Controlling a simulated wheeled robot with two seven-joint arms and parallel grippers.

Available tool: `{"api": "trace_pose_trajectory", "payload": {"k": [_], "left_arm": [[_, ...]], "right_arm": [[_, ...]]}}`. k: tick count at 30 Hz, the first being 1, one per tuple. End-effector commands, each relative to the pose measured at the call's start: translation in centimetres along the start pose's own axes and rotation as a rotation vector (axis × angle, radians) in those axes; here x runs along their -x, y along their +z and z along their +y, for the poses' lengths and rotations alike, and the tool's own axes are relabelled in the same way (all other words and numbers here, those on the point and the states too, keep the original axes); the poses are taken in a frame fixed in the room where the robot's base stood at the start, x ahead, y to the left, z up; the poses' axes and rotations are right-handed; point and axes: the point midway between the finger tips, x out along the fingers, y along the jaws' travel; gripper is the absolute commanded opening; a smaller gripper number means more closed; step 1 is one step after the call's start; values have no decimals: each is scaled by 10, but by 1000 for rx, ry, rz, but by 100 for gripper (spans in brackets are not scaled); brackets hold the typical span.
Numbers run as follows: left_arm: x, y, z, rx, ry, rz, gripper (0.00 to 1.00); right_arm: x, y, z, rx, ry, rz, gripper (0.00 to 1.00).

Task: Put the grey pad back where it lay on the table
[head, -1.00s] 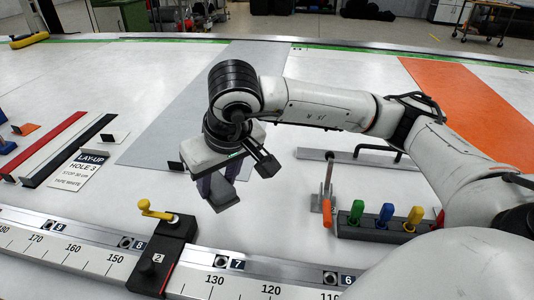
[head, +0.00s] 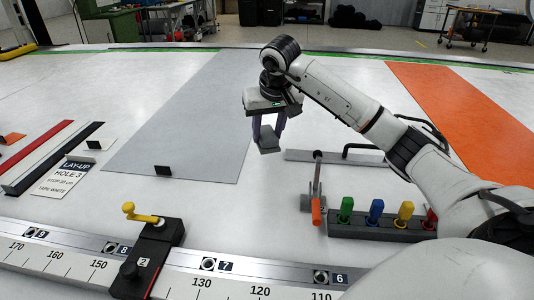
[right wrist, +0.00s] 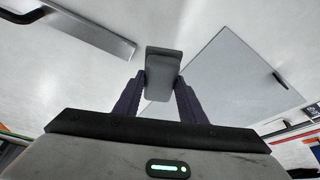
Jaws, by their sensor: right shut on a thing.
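The grey pad (head: 268,144) is a small grey block held between the fingers of my right gripper (head: 268,132). It hangs below the gripper, over the white table (head: 250,205) near the right edge of the light grey strip. In the right wrist view the pad (right wrist: 163,75) sits between the two dark purple fingers, its far end sticking out past the fingertips. The gap between the pad and the table is hard to judge. My left gripper is out of view.
A metal bar (head: 335,157) and an orange-handled tool (head: 316,205) lie right of the pad. A dark rack (head: 375,228) holds several coloured handles. A ruler rail (head: 210,283) with a yellow-levered clamp (head: 140,217) runs along the front. The grey strip (head: 200,120) is mostly clear.

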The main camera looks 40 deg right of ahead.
Motion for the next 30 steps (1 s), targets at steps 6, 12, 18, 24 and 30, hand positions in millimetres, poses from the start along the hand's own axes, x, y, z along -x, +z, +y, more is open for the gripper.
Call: {"api": "trace_pose_trajectory", "payload": {"k": [6, 12, 18, 24, 30], "left_arm": [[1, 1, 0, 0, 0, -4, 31], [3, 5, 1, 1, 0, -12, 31], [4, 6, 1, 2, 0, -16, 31], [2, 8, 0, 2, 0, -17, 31], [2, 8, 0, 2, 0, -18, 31]], "right_arm": [[-21, 10, -1, 1, -1, -1, 16], [-48, 20, -1, 1, -1, 0, 16], [-52, 22, -1, 0, -2, 3, 16], [-54, 22, -1, 1, -1, 3, 16], [-55, 23, -1, 0, -1, 2, 56]]}}
